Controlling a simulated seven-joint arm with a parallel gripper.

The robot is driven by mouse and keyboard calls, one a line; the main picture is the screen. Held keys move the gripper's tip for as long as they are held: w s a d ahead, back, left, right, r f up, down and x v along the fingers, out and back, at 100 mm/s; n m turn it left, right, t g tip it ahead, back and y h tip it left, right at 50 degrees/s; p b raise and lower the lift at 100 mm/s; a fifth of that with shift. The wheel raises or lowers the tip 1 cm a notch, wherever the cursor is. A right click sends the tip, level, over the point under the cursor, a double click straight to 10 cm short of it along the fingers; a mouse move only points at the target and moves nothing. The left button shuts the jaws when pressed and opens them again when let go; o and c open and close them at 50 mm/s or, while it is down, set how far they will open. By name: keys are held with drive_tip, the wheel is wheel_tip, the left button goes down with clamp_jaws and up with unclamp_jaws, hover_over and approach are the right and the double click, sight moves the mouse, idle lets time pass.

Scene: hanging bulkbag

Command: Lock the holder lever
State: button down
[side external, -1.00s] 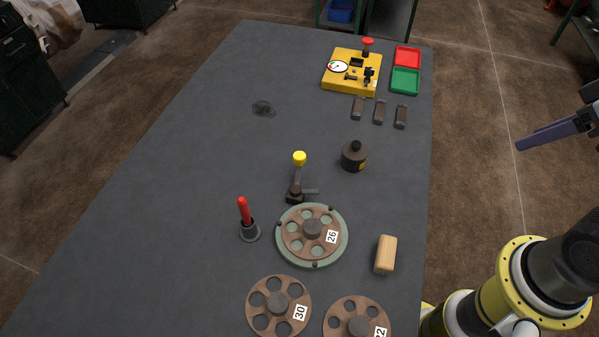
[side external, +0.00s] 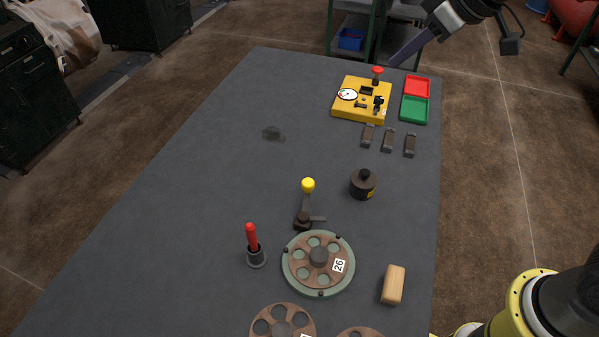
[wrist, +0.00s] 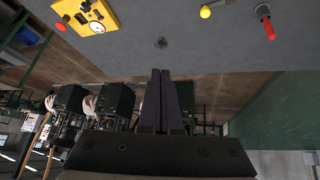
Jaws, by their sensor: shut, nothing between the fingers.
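The lever with the yellow ball knob (side external: 308,185) stands near upright on a small dark base (side external: 303,223) in the middle of the table, just behind the green-rimmed holder (side external: 318,292) that carries a brown disc marked 26 (side external: 301,270). The yellow knob also shows at the top of the wrist view (wrist: 206,12). My gripper (side external: 392,62) is above the far right end of the table, near the yellow gauge box, well away from the lever. In the wrist view its two dark fingers (wrist: 165,75) are together and empty.
The yellow gauge box (side external: 348,111) with a red knob, red tray (side external: 417,87) and green tray (side external: 414,111) stand at the far right. A black weight (side external: 362,187), red-handled post (side external: 252,240) and wooden block (side external: 393,285) surround the lever. The table's left half is mostly clear.

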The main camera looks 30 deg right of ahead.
drive_tip(key=w+a+f+n+g, duration=0.1)
drive_tip(key=w+a+f+n, duration=0.1)
drive_tip(key=w+a+f, duration=0.65)
drive_tip(key=a+f+n+g, duration=0.1)
drive_tip(key=a+f+g, duration=0.1)
drive_tip(key=a+f, duration=0.5)
wheel_tip(320, 180, down, 3)
drive_tip(key=shift+s+a+f, duration=0.15)
drive_tip(key=shift+s+f, duration=0.05)
drive_tip(key=shift+s, duration=0.25)
drive_tip(key=x, duration=1)
drive_tip(key=shift+s+a, duration=0.1)
drive_tip(key=shift+s, duration=0.15)
drive_tip(key=shift+s+d, duration=1.3)
drive_tip(key=shift+s, duration=0.2)
